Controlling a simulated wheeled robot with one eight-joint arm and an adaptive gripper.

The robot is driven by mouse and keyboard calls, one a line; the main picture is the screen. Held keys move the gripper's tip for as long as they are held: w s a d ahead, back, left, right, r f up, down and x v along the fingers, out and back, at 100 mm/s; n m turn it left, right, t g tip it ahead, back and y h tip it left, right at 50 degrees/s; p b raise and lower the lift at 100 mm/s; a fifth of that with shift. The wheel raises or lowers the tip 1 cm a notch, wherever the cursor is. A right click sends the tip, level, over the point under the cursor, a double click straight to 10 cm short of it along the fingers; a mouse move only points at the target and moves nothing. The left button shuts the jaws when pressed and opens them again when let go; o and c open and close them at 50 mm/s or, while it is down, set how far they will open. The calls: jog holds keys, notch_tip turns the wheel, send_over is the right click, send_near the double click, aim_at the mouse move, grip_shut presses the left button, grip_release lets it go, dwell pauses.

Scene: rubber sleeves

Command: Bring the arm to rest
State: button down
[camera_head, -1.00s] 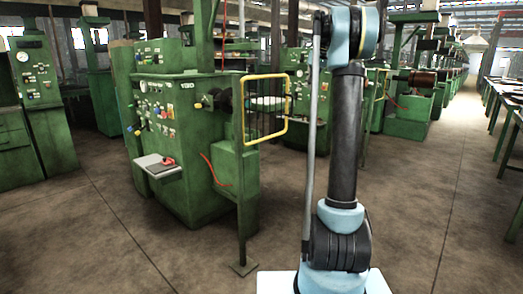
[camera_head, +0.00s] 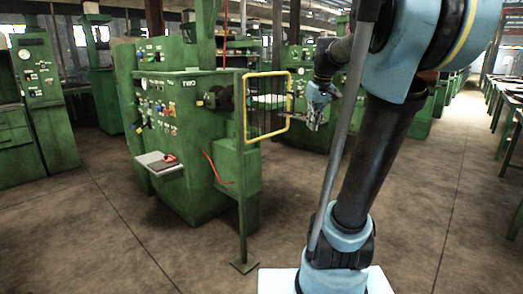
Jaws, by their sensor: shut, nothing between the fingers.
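My arm rises from its pale base at the right of the view and leans to the right. Its upper links bend back toward the middle. My gripper (camera_head: 311,120) shows small, just right of the yellow guard frame (camera_head: 288,112) of the green machine (camera_head: 180,110). Its fingers are shut with nothing seen between them. I cannot tell from this view how far the gripper is from the guard frame.
A small shelf (camera_head: 150,158) with a red item (camera_head: 166,164) juts from the machine's front. A thin green post stands beside the guard frame. Another green machine (camera_head: 38,105) stands at the left. Open floor (camera_head: 430,210) lies at the right, beside long tables.

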jog(key=s+f+m+h, duration=0.1)
jog(key=s+f+m, duration=0.2)
jog(key=s+f, duration=2)
jog(key=shift+s+a+f, duration=0.15)
jog(key=shift+s+f, duration=0.25)
jog(key=shift+f, duration=0.3)
